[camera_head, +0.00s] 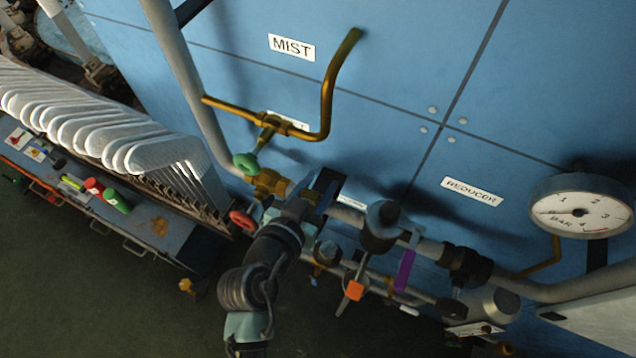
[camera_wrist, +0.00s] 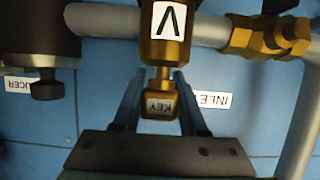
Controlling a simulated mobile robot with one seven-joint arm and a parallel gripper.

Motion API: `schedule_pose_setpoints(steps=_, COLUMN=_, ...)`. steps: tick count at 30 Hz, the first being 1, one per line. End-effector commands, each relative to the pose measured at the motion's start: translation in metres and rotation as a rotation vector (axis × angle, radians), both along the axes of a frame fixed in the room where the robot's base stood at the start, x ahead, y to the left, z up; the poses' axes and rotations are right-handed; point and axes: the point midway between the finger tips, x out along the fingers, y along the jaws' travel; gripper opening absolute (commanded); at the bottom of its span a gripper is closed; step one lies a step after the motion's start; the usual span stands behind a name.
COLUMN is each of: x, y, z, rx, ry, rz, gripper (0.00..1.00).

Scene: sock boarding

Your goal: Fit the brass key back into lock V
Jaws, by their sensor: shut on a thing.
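The brass key (camera_wrist: 159,104), marked KEY, sits between the fingers of my gripper (camera_wrist: 160,94) in the wrist view. My gripper is shut on its head. Its short stem lines up with the lower end of lock V (camera_wrist: 165,50), a brass body with a white V label. The stem meets the lock's end in this view; how deep it goes, I cannot tell. In the head view my gripper (camera_head: 322,190) is at the grey pipe, and it hides the key and most or all of the lock.
A green-handled brass valve (camera_head: 247,162) and a red knob (camera_head: 241,219) are left of my gripper. A dark cylindrical fitting (camera_head: 382,228) is close on the right, with a pressure gauge (camera_head: 580,207) farther right. White sock boards (camera_head: 100,120) stand at left.

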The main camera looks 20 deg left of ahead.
Motion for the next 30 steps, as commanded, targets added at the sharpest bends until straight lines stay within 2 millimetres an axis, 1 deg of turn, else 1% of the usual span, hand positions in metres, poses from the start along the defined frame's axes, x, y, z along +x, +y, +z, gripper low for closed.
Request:
schedule_pose_setpoints(steps=17, x=0.0, y=0.0, z=-0.015, rx=0.0, ry=-0.001, rz=0.001, gripper=0.0)
schedule_pose_setpoints(steps=18, x=0.0, y=0.0, z=-0.014, rx=0.0, ry=-0.001, rz=0.001, gripper=0.45)
schedule_pose_setpoints(steps=20, x=0.0, y=0.0, z=-0.014, rx=0.0, ry=-0.001, rz=0.001, gripper=0.56)
schedule_pose_setpoints(steps=21, x=0.0, y=0.0, z=-0.014, rx=0.0, ry=-0.001, rz=0.0, gripper=0.63)
schedule_pose_setpoints(steps=23, x=0.0, y=0.0, z=-0.014, rx=0.0, ry=-0.001, rz=0.0, gripper=0.74)
schedule_pose_setpoints(steps=24, x=0.0, y=0.0, z=-0.014, rx=0.0, ry=-0.001, rz=0.0, gripper=0.77)
schedule_pose_setpoints(steps=30, x=0.0, y=0.0, z=-0.014, rx=0.0, ry=0.001, rz=0.0, gripper=0.77)
